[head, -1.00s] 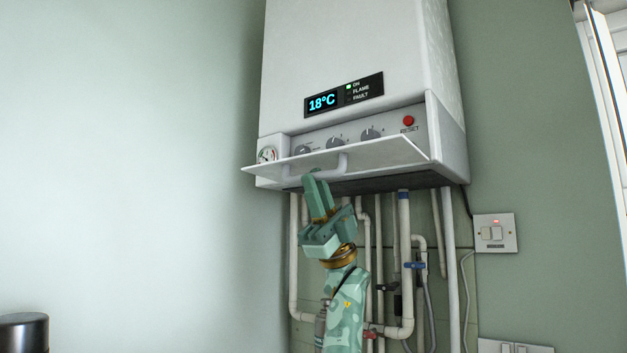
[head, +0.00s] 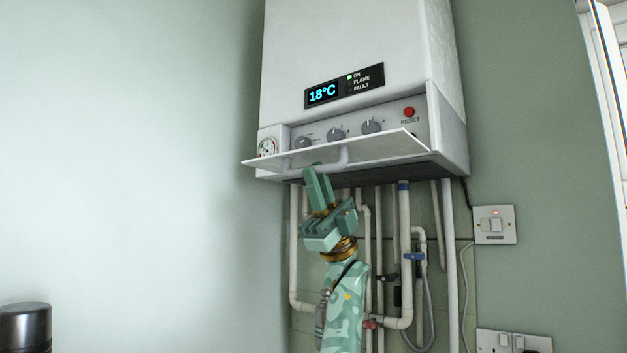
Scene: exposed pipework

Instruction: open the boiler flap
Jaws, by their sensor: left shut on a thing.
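The boiler flap (head: 375,147) is a thin white panel under the boiler's row of knobs. It sticks outward, swung down, with the knobs and gauge showing above it. Its white handle (head: 343,157) is on its outer face, which now faces down. My left gripper (head: 314,174) comes up from below, its green fingers shut on the handle's middle; the fingertips partly hide the grip. The white boiler (head: 350,50) hangs on the wall, its display reading 18°C. My right gripper is not in view.
Several white pipes (head: 405,240) run down the wall below the boiler, behind my left arm. A switch plate (head: 495,225) and a socket plate (head: 512,342) are at the right. A dark cylinder (head: 25,325) stands at the lower left. The space left of the boiler is clear.

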